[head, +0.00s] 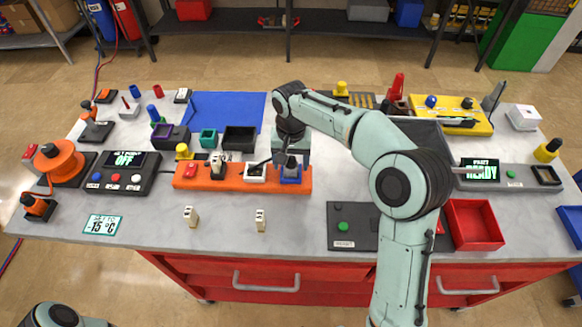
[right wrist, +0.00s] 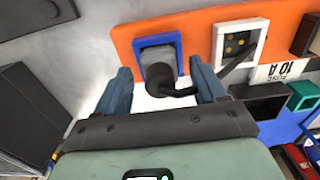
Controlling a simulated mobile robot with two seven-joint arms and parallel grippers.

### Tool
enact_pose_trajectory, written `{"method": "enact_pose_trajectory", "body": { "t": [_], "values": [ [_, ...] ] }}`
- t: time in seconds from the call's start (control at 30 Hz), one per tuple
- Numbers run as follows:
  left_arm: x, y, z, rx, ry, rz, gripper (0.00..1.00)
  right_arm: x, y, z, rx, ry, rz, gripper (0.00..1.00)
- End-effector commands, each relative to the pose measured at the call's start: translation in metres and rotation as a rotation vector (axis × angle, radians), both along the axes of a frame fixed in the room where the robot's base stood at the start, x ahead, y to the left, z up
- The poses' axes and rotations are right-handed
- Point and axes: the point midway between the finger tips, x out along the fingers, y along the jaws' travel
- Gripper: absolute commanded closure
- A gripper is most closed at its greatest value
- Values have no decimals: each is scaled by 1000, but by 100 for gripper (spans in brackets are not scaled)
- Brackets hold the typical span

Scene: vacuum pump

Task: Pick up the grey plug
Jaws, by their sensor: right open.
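The grey plug (right wrist: 156,56) sits inside the blue square socket (right wrist: 140,60) on the orange base in the right wrist view. A dark knob or cable end is at its near side, and a black lead runs right from it. My right gripper (right wrist: 160,72) is open, with one finger on each side of the plug; I cannot tell whether they touch it. In the head view my right gripper (head: 291,163) is over the blue socket (head: 290,180) and hides most of the plug. My left gripper is out of view.
The white socket (head: 255,173) stands just left of the blue one on the orange base (head: 225,181). Two cream fuses (head: 190,216) (head: 260,220) stand in front. A dark panel with a green button (head: 343,226) and a red tray (head: 474,224) lie to the right.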

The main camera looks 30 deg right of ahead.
Motion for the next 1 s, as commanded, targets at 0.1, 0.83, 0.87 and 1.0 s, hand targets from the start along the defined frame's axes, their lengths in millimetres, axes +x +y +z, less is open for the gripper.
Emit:
{"method": "enact_pose_trajectory", "body": {
  "t": [0.1, 0.83, 0.87, 1.0],
  "values": [
    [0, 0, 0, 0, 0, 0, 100, 0, 0, 1, 0, 0, 0, 36],
    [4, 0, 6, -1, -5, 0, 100, 1, 0, 27, 0, -5, 0, 87],
    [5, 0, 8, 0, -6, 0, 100, 1, 0, 33, 0, -5, 0, 87],
    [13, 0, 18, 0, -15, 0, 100, 2, 0, 70, 1, -9, 0, 87]
  ]
}}
